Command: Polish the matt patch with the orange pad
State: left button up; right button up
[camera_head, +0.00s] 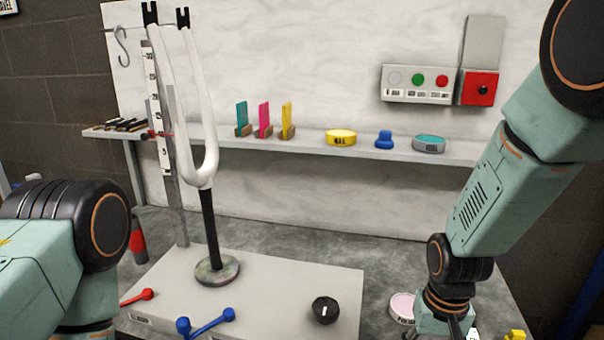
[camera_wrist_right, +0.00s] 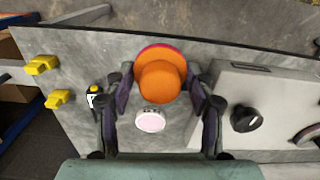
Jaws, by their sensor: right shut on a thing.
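The orange pad (camera_wrist_right: 160,84), a round knob with a pink-red rim, sits between the fingertips of my right gripper (camera_wrist_right: 160,74) in the right wrist view. My right gripper is shut on it, above the grey bench. In the head view that arm reaches down at the lower right, and the pad is hidden there. A white fork (camera_head: 207,150) stands upright on a black post (camera_head: 209,228) in the head view. I cannot make out a matt patch on it. My left arm shows at the left edge, but its gripper is out of view.
A pink-topped tin (camera_head: 402,308) stands near my right wrist. A light base plate (camera_head: 270,290) carries a black knob (camera_head: 325,310), a blue lever (camera_head: 207,322) and a red lever (camera_head: 138,297). A shelf (camera_head: 300,147) behind holds colored cards and tins. Yellow pieces (camera_wrist_right: 42,64) lie on the bench.

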jog(key=s+a+r+n, duration=0.1)
jog(key=a+r, duration=0.2)
jog(key=r, duration=0.5)
jog(key=shift+s+a+r+n+p, duration=0.15)
jog(key=shift+a+r+n+p, duration=0.15)
jog(key=shift+a+r+n, duration=0.1)
jog(key=shift+f, duration=0.1)
dwell(0.4)
dwell(0.9)
